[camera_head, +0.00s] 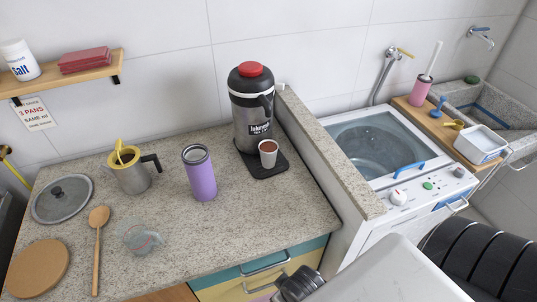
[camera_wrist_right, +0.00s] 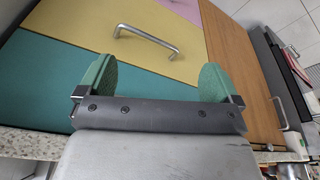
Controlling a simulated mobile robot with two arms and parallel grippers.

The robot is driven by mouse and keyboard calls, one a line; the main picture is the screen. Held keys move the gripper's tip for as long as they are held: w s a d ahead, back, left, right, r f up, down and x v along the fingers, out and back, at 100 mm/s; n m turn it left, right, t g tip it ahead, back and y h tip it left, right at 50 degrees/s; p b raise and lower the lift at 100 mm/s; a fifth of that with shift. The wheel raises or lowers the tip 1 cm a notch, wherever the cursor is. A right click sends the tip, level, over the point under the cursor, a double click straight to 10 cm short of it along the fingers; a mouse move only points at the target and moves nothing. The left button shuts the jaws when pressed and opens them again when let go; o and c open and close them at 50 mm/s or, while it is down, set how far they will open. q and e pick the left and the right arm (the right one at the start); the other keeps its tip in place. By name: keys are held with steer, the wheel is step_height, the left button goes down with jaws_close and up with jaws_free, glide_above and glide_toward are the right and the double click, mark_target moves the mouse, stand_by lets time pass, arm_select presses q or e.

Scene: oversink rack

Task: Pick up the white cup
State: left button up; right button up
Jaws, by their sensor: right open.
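The white cup (camera_head: 268,153) stands upright on a dark mat (camera_head: 262,166) at the back right of the counter, in front of the steel flask. Its inside looks reddish brown. My right gripper (camera_head: 297,286) is at the bottom of the head view, low by the counter's front drawers and well apart from the cup. In the right wrist view the right gripper (camera_wrist_right: 156,76) is open, with its green pads wide apart and nothing between them; the cup does not show there. My left gripper is not in view.
The flask (camera_head: 252,108) with a red lid stands close behind the cup. A purple tumbler (camera_head: 200,174) is to its left, and a raised stone ledge (camera_head: 330,150) to its right. Drawer handles (camera_head: 264,265) stick out at the front. The counter's front right is clear.

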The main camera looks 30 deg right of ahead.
mark_target(263, 145)
steer(key=w+d+r+t, duration=0.2)
steer(key=w+r, duration=0.2)
steer(key=r, duration=0.7)
steer(key=w+d+r+t, duration=0.1)
steer(key=w+d, duration=0.1)
steer(key=w, duration=0.2)
steer(key=w+d+r+t+y, duration=0.1)
steer(key=w+d+t, duration=0.1)
steer(key=w, duration=0.2)
steer(key=w+d+r+n+t, duration=0.1)
steer(key=w+d+t, duration=0.1)
steer(key=w, duration=0.2)
steer(key=shift+d+y, duration=0.4)
steer(key=w+d+r+m+t, duration=0.1)
steer(key=w+d+r+t, duration=0.4)
steer(key=w+d, duration=0.45)
steer(key=shift+g, duration=0.5)
steer(key=shift+w+r+p+x, duration=0.1)
steer(key=shift+r+p+x, duration=0.05)
steer(key=shift+x, duration=1.45)
steer(key=shift+w+r+p+x, duration=0.1)
steer(key=shift+r+x, duration=0.05)
steer(key=shift+x, duration=1.45)
steer(key=shift+r+p+x, duration=0.15)
steer(key=shift+x, duration=1.45)
steer(key=shift+s+d, duration=0.1)
steer(key=shift+d, duration=0.1)
steer(key=shift+c, duration=0.2)
steer(key=c, duration=1)
